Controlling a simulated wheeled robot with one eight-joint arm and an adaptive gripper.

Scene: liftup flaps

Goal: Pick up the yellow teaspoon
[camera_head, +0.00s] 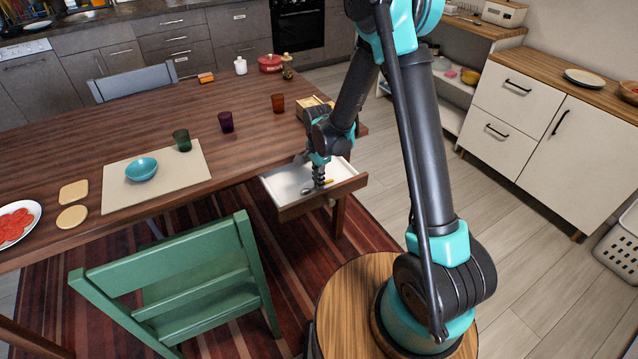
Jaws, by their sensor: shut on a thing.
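A wooden drawer (291,184) with a pale inside stands pulled out from the right end of the table. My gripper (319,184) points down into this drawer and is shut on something. A small yellow piece (329,181), probably the yellow teaspoon, shows right beside the fingertips. Most of it is too small or hidden to make out. A grey spoon-like piece (307,191) lies in the drawer just left of the fingertips. I cannot tell whether the yellow piece is raised off the drawer floor.
The table (85,140) holds a wooden box (312,104) behind my wrist, several cups, and a teal bowl (141,169) on a beige mat (113,193). A green chair (175,285) stands at the front left. Floor right of the drawer is clear.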

